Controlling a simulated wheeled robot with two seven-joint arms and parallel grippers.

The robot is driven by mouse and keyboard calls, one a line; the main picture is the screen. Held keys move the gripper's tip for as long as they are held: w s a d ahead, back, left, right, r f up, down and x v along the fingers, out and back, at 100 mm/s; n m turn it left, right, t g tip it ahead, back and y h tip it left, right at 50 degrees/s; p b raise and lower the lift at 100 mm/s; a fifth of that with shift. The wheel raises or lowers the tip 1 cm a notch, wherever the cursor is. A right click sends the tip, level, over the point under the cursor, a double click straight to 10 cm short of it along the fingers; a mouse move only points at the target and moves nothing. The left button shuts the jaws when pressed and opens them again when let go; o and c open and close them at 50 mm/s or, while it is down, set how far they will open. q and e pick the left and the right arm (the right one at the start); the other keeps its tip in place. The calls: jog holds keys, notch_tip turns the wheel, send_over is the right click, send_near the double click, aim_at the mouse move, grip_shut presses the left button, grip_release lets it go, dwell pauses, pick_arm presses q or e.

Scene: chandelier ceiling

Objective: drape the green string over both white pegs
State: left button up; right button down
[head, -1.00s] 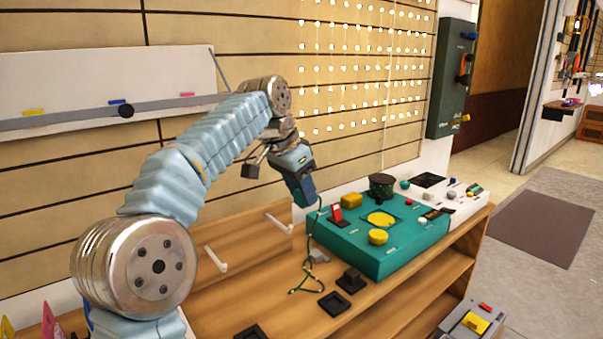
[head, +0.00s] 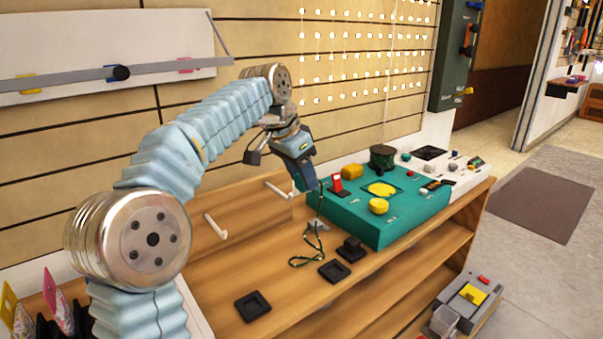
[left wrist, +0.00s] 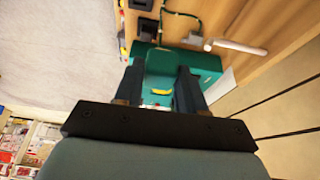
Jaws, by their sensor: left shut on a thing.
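Two white pegs stick out from the wooden back board: a near-left one (head: 215,228) and a farther one (head: 279,192), both bare. One white peg (left wrist: 225,46) shows in the left wrist view. The thin green string (head: 304,258) lies partly in a loose loop on the bench top and rises to my left gripper (head: 309,187). My left gripper is shut on its upper end, just right of the farther peg and beside the teal panel. The string (left wrist: 179,13) also shows in the left wrist view. My right gripper is not in view.
A teal box (head: 370,228) with yellow knobs stands right of the pegs. Black square holders (head: 253,305) sit along the bench top (head: 292,295). A slatted wall (head: 220,110) rises behind. Free bench lies in front of the pegs.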

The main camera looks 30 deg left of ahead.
pick_arm(q)
jog(key=shift+w+a+r+p, duration=0.25)
jog(key=shift+w+r+p, duration=0.1)
jog(key=shift+w+p, duration=0.55)
jog(key=w+a, duration=0.2)
jog(key=w, duration=0.5)
jog(key=shift+a+f, duration=0.1)
